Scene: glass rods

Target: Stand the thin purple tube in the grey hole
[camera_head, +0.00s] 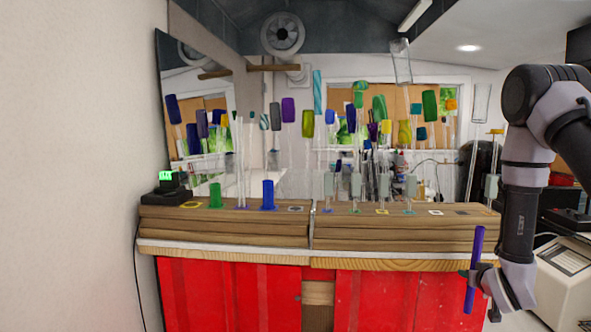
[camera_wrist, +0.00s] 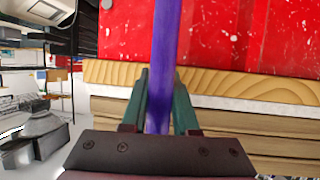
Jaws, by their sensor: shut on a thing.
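The thin purple tube (camera_head: 475,262) is held nearly upright, leaning slightly, in front of the right end of the bench. My gripper (camera_head: 472,274) is shut on it around its middle. In the wrist view the tube (camera_wrist: 166,50) runs up between the two green fingers (camera_wrist: 160,110). A small grey-looking marking (camera_head: 295,209) lies on the bench top left of the middle seam, and I take it for the grey hole. It is too small to see the opening. The tube is well to the right of it and lower, apart from the bench.
The wooden bench (camera_head: 225,240) has red doors (camera_head: 230,290) below. Several coloured markings line its top. A green piece (camera_head: 215,194) and a blue piece (camera_head: 268,194) stand left of the grey marking. Clear rods with coloured parts stand among the markings. A mirror leans on the left.

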